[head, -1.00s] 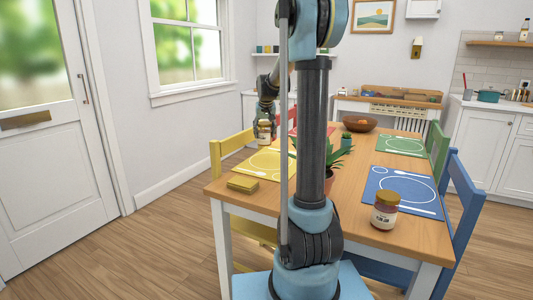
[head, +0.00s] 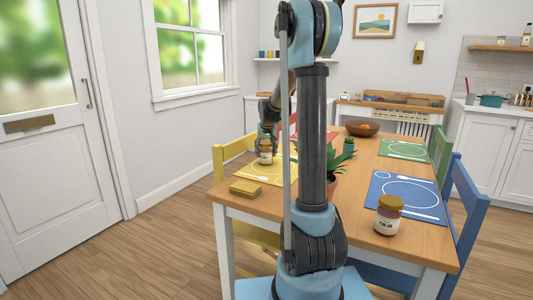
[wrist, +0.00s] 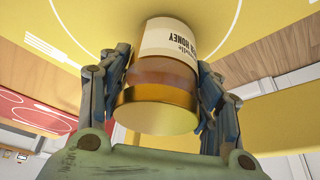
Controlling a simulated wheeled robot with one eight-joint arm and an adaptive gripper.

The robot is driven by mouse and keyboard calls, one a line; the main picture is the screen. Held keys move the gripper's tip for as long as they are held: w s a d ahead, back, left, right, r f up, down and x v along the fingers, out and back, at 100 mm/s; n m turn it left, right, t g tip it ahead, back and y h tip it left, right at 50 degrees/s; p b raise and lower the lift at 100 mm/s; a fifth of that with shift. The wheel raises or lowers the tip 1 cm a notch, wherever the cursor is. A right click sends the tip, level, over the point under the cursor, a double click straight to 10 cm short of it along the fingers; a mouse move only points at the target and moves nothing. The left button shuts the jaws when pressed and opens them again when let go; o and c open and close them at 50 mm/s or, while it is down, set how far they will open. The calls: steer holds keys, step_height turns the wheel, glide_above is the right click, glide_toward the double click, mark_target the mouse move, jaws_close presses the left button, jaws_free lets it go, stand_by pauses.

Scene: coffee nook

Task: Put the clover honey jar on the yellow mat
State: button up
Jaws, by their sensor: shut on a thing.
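The honey jar (head: 265,155), with a gold lid and pale label, is in my gripper (head: 267,139) at the left side of the table. In the wrist view, the fingers of my gripper (wrist: 163,95) are shut around the jar (wrist: 163,70) near its lid, and "HONEY" is legible on the label. The jar looks upright. The yellow mat (head: 258,174) lies below it, and its plate outline also shows in the wrist view (wrist: 100,25). The jar overlaps the mat in both views. I cannot tell whether its base touches the mat.
A second gold-lidded jar (head: 388,215) stands at the near right, by the blue mat (head: 408,192). A yellow block-like item (head: 245,188) sits at the near left corner. A potted plant (head: 333,165) stands right of the yellow mat. A brown bowl (head: 362,129) is farther back.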

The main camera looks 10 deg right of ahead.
steer(key=o, duration=1.4)
steer(key=v, duration=1.2)
